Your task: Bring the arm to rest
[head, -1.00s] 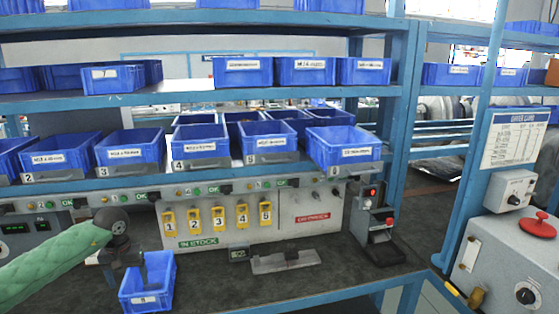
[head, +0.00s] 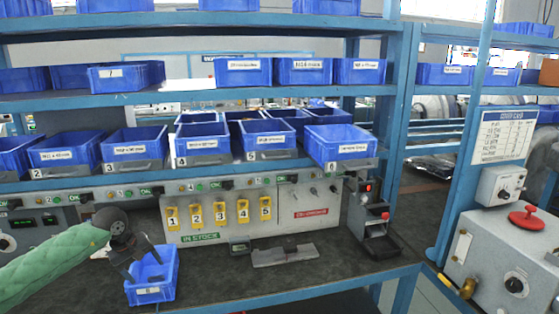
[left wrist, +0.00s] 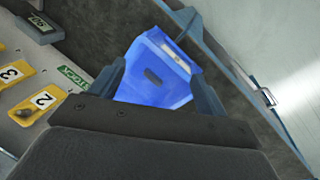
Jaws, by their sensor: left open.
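My left arm, in a green padded sleeve, comes in from the left in the head view. My left gripper (head: 139,262) is open at the small blue bin (head: 152,292) on the bench top, its fingers overlapping the bin's back left part. In the left wrist view the open fingers (left wrist: 158,88) stand on either side of the blue bin (left wrist: 150,92), which lies beyond them. I cannot tell whether a finger touches it. My right gripper is not in view.
The dark bench top (head: 210,278) has a grey metal piece (head: 284,254) and a small stand with a red light (head: 374,215). A panel with numbered yellow tags (head: 219,213) stands behind. Blue bins (head: 134,149) fill shelves above. A control box (head: 500,265) with a red button is at right.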

